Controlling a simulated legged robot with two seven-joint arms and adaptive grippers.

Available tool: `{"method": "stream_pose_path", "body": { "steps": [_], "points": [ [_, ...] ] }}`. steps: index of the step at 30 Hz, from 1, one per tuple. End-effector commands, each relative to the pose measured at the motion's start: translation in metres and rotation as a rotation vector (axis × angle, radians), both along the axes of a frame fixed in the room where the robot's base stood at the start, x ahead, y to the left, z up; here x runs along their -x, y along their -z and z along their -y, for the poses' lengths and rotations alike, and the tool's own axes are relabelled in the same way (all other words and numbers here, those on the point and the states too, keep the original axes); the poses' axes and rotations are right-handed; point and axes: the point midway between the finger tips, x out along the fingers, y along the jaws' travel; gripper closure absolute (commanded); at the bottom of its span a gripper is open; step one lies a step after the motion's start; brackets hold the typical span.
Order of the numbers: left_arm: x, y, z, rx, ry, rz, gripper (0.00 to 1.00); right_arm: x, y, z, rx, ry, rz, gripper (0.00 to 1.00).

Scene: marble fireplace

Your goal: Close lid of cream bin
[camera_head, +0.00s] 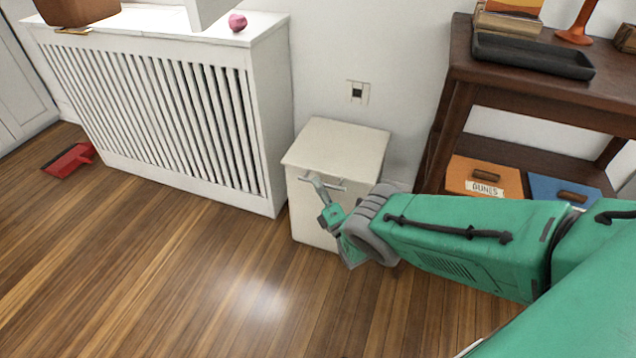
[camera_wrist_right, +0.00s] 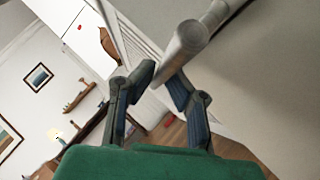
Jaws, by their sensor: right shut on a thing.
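The cream bin (camera_head: 309,215) stands on the floor beside the white radiator cover. Its lid (camera_head: 338,146) lies across the top and looks level; I cannot tell whether a small gap is left under it. A metal bar handle (camera_head: 335,186) is on the upper front of the bin. In the right wrist view the fingers (camera_wrist_right: 158,80) are on either side of the bar handle (camera_wrist_right: 188,42). My right forearm hides the lower right of the bin. My left gripper is not in view.
The white radiator cover (camera_head: 170,110) stands to the left, with a pink ball (camera_head: 237,22) on top. A dark wooden shelf (camera_head: 462,70) with an orange box (camera_head: 484,178) and a blue box (camera_head: 560,190) is at the right. A red dustpan (camera_head: 70,160) lies on the floor. The front floor is clear.

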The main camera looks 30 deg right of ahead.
Motion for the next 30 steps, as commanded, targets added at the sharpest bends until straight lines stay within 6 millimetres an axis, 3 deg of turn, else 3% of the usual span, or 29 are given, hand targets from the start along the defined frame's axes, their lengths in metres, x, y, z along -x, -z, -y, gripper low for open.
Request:
{"method": "stream_pose_path", "body": {
  "steps": [16, 17, 18, 30],
  "points": [
    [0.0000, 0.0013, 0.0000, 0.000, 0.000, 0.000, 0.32, 0.0029, 0.0150, 0.0061, 0.007, 0.011, -0.026, 1.00],
    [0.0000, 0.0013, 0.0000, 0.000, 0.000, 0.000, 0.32, 0.0031, 0.0154, 0.0061, 0.007, 0.012, -0.027, 0.79],
    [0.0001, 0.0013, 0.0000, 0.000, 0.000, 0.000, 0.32, 0.0033, 0.0155, 0.0061, 0.007, 0.012, -0.027, 0.69],
    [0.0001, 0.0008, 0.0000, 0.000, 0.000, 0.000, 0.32, 0.0016, 0.0100, 0.0029, 0.008, 0.007, -0.018, 0.69]
  ]
}}
